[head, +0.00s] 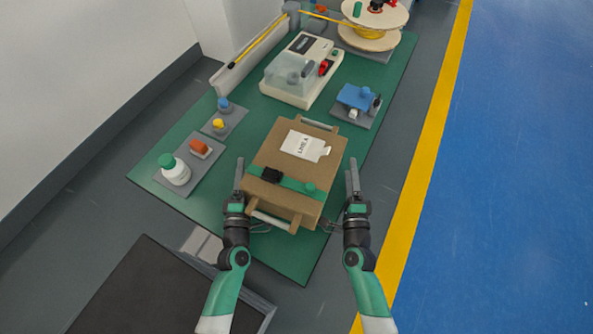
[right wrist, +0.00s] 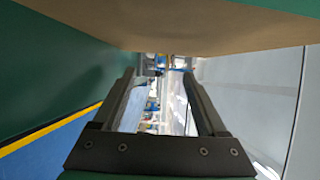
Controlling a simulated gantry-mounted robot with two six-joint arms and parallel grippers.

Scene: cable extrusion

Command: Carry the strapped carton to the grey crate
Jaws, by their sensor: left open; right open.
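The strapped carton (head: 318,168) sits on the green table, a brown box with a white label, a green strap across its near part and a pale bar handle at each end. My left gripper (head: 240,178) is open beside its left side. My right gripper (head: 353,180) is open just off its right side, with a visible gap. In the right wrist view the open fingers (right wrist: 157,76) have nothing between them, and the carton's brown surface (right wrist: 170,22) fills the top. A dark, grey-rimmed shape (head: 150,290) at lower left may be the grey crate; its depth is unclear.
A white bottle (head: 176,173) with a green cap and small parts on grey plates stand left of the carton. A cream machine (head: 300,75), a blue device (head: 355,97) and a cable spool (head: 370,30) are behind. Floor right of the table is clear.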

